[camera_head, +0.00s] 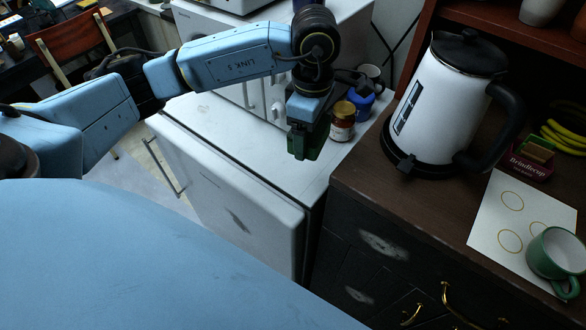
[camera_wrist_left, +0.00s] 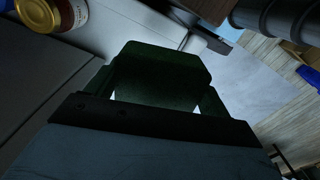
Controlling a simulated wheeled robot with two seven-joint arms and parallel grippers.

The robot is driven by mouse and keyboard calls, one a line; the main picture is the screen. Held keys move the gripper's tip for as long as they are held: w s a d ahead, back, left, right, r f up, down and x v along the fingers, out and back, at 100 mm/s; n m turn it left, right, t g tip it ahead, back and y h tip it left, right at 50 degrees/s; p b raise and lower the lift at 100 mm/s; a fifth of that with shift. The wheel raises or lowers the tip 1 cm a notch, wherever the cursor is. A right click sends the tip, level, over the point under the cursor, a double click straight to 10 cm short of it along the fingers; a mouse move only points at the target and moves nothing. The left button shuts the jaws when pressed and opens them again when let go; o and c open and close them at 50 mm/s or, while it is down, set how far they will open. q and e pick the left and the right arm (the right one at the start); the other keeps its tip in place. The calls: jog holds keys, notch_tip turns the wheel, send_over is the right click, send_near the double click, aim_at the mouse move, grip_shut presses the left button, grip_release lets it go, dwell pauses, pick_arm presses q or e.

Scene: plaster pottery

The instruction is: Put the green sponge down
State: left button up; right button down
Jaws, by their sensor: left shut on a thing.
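My left gripper (camera_head: 308,138) reaches down over the white cabinet top (camera_head: 240,135), near its right edge. It is shut on the green sponge (camera_head: 310,150), which looks very dark in the shade. In the left wrist view the sponge (camera_wrist_left: 160,72) fills the space between the fingers. I cannot tell whether the sponge touches the white top or hangs just above it. My right gripper is not in view.
A jar (camera_head: 342,122) with a dark red label and a blue container (camera_head: 361,102) stand close right of my left gripper. A white kettle (camera_head: 447,100), a small box (camera_head: 528,166), a paper sheet (camera_head: 495,210) and a green mug (camera_head: 556,253) are on the dark counter (camera_head: 385,185).

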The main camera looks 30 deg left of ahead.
aim_at(293, 180)
pick_arm(q)
jog(key=n, duration=0.2)
jog(key=f+n, duration=0.1)
jog(key=n, duration=0.4)
jog(key=shift+a+f, duration=0.15)
jog(key=shift+a, duration=0.2)
jog(key=n, duration=0.4)
jog(key=f+n+b, duration=0.1)
jog(key=n, duration=0.2)
jog(key=shift+s+a, duration=0.2)
jog(key=shift+a, duration=0.2)
jog(key=n, duration=0.4)
jog(key=f+n, duration=0.1)
jog(key=n, duration=0.1)
jog(key=shift+s+a+n, duration=0.1)
jog(key=shift+a+n, duration=0.3)
jog(key=n, duration=0.4)
jog(key=shift+s+a+f+b, duration=0.1)
jog(key=shift+a+f+b, duration=0.15)
jog(key=shift+f+b, duration=0.1)
jog(key=f+n, duration=0.1)
jog(key=f, duration=0.2)
jog(key=f+n, duration=0.1)
jog(key=f, duration=0.3)
jog(key=f+n+b, duration=0.1)
jog(key=f+n, duration=0.1)
jog(key=f, duration=0.1)
jog(key=shift+a+f, duration=0.25)
jog(key=shift+f, duration=0.05)
